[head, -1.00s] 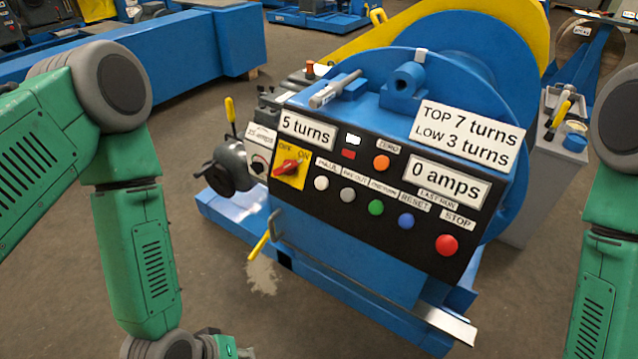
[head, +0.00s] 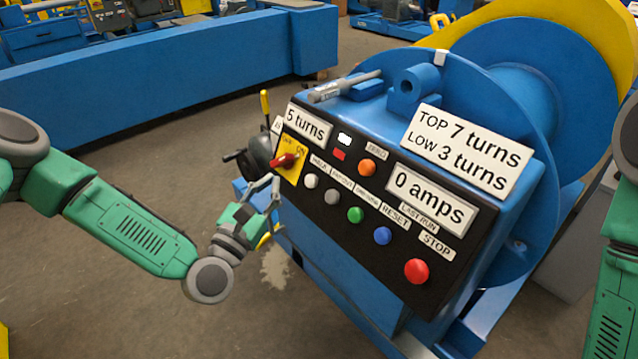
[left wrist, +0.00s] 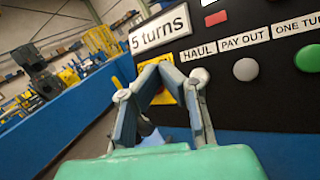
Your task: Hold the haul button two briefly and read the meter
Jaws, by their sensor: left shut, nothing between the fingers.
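The white haul button (head: 311,181) sits at the left end of the button row on the black panel. It also shows in the left wrist view (left wrist: 200,76), below the HAUL label, close to my right-hand finger. The meter plate (head: 430,200) reads "0 amps", with LAST RUN beneath. Another plate (head: 307,124) reads "5 turns". My left gripper (head: 272,186) is shut and empty, just left of the haul button and below the red switch (head: 284,160). I cannot tell whether it touches the panel. My right gripper is out of view.
Grey, green and blue buttons and a red stop button (head: 416,271) continue the row to the right. An orange button (head: 366,167) is above. A sign (head: 474,150) reads "TOP 7 turns, LOW 3 turns". A blue drum (head: 545,95) stands behind. Open floor lies left.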

